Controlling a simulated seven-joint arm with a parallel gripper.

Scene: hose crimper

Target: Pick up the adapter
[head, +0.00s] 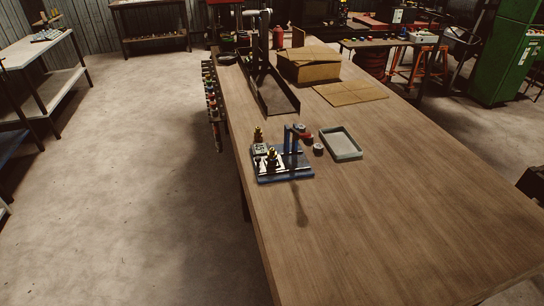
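A small blue-based bench device (298,177) with an upright blue post stands on the wooden table, near its left edge. A brass-coloured fitting (258,134) stands at its back left, and another brass-coloured piece (272,156) stands upright on its base. A small red and dark part (306,137) lies just right of the post, and a small grey round part (318,149) lies beside it. The parts are too small for me to tell which one is the adapter. My gripper is not in view.
A shallow grey-green tray (341,144) sits right of the device and looks empty. Behind are a black stand (279,99), a cardboard box (309,66) and flat cardboard (350,93). The wooden table's (400,220) front and right are clear.

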